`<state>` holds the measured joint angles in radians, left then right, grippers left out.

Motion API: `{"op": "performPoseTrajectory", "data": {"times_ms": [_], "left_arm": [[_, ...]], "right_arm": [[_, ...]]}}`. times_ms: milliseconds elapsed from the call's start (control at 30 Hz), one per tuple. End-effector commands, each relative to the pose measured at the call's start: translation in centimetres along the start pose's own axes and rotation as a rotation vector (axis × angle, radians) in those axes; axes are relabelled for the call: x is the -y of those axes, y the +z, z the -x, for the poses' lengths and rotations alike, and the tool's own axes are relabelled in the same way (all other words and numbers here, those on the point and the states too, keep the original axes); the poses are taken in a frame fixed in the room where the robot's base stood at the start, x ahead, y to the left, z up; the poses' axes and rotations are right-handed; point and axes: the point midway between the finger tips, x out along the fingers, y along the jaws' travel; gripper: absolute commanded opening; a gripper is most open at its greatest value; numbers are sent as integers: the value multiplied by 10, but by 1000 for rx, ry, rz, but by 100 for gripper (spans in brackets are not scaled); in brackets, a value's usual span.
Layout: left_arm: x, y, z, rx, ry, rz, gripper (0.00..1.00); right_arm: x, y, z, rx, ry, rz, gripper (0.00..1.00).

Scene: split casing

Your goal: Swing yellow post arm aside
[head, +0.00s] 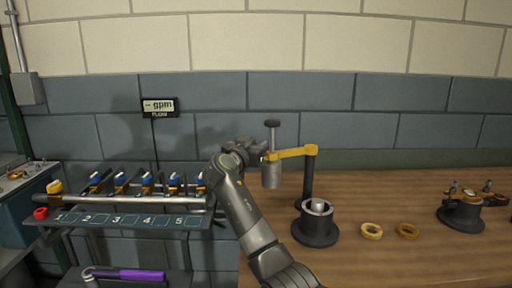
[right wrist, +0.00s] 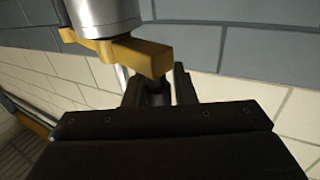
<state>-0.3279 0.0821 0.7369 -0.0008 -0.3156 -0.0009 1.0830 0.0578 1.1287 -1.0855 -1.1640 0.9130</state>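The yellow post arm (head: 292,153) reaches left from the top of a dark upright post (head: 309,178). A grey cylinder (head: 271,176) hangs at its left end, with a dark-capped rod above. The cylinder is left of the black round casing (head: 317,222), not over it. My right gripper (head: 258,150) is at the yellow arm's free end. In the right wrist view the yellow arm (right wrist: 145,57) crosses just before the fingers (right wrist: 159,88). They stand apart with a dark piece between them; I cannot tell whether they touch it. My left gripper is out of view.
Two yellow-brown rings (head: 371,231) (head: 407,231) lie on the wooden table (head: 400,262) right of the casing. A dark round fixture (head: 465,208) stands farther right. A numbered rack (head: 125,222) is at the left. A brick wall closes the back.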

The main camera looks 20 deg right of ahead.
Motion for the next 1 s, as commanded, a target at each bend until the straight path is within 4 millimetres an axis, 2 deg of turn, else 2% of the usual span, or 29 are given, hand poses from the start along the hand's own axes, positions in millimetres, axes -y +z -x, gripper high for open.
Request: {"op": "performPoseTrajectory", "data": {"times_ms": [300, 467, 567, 1000], "left_arm": [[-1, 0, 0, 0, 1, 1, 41], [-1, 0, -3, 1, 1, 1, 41], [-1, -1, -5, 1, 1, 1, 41], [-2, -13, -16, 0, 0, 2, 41]], "right_arm": [[0, 0, 1, 1, 1, 0, 28], [1, 2, 13, 0, -2, -1, 28], [1, 3, 28, 3, -2, -2, 28], [2, 4, 132, 5, -4, -3, 28]]}}
